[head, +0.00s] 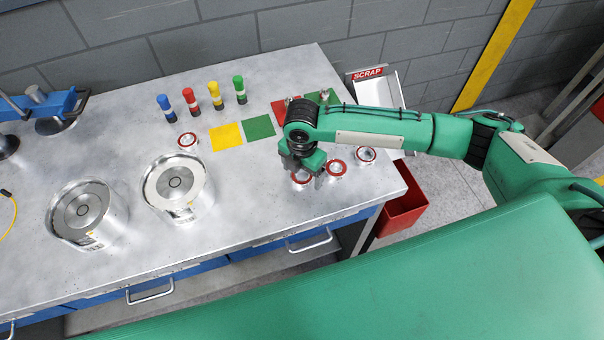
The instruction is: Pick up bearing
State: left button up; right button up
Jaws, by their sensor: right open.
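Several bearings, silver rings with a red band, lie on the metal workbench (240,210). One bearing (300,180) is directly under my right gripper (304,173) and partly hidden by it. A second bearing (336,169) lies just right of the gripper, and a third bearing (366,155) lies farther right. Another bearing (187,141) sits apart on the left, below the blue marker. My right gripper is open and points down, its fingers close around or just above the first bearing; I cannot tell if they touch it. My left gripper is not in view.
Two metal cylinders (174,184) (86,212) stand on the left. Blue (166,107), red (190,100), yellow and green markers stand behind, near yellow (226,136) and green (258,126) squares. A SCRAP chute (386,92) and red bin (402,212) are at the right edge.

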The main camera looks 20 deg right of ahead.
jog(key=c, duration=1.2)
jog(key=shift+r, duration=0.1)
